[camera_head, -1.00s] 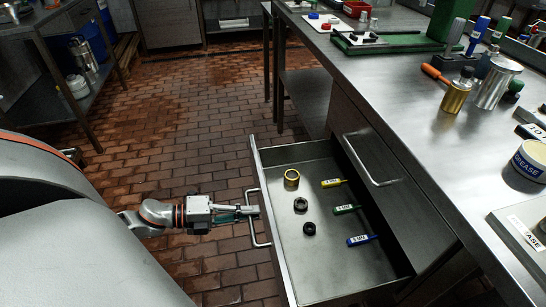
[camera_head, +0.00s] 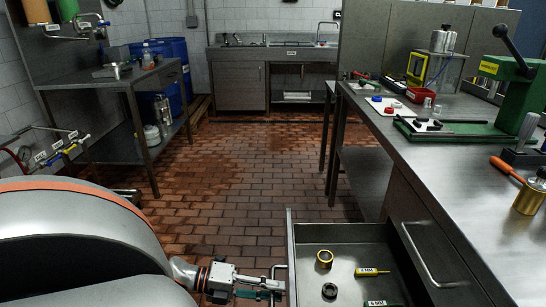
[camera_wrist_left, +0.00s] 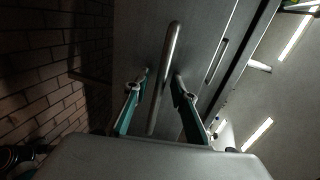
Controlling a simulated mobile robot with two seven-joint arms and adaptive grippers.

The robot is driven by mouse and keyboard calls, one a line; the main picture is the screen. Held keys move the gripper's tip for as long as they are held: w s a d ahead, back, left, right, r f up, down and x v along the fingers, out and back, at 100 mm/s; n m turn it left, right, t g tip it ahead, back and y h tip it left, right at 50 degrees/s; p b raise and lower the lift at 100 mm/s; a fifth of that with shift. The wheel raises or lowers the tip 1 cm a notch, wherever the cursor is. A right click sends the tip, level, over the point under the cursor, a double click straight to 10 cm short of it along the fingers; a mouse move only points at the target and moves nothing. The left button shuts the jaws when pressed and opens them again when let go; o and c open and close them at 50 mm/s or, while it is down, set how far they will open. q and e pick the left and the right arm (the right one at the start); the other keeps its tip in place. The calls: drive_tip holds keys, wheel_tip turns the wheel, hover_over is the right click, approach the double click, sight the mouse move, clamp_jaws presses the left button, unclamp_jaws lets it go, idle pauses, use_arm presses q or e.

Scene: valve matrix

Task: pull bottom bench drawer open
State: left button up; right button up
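The lower bench drawer (camera_head: 306,233) stands pulled out from the bench, its inside visible in the head view. Its bar handle (camera_head: 273,274) is on the front panel. The handle also shows in the left wrist view (camera_wrist_left: 166,70), running between my two fingertips. My left gripper (camera_head: 268,289) is at this handle. In the wrist view, my left gripper (camera_wrist_left: 160,88) has its fingers spread, one each side of the bar, with visible gaps. The upper drawer beside it is closed, with its own handle (camera_head: 425,254). My right gripper is not in view.
The open drawer holds a brass ring (camera_head: 324,258), a black ring (camera_head: 329,291) and a yellow-handled tool (camera_head: 371,271). The steel bench (camera_head: 450,170) stands at right with a green press (camera_head: 510,95) on it. Brick floor (camera_head: 250,170) is clear in the middle.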

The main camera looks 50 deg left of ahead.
use_arm(q)
drive_tip(key=v, duration=1.2)
drive_tip(key=shift+f, duration=0.1)
idle(0.5)
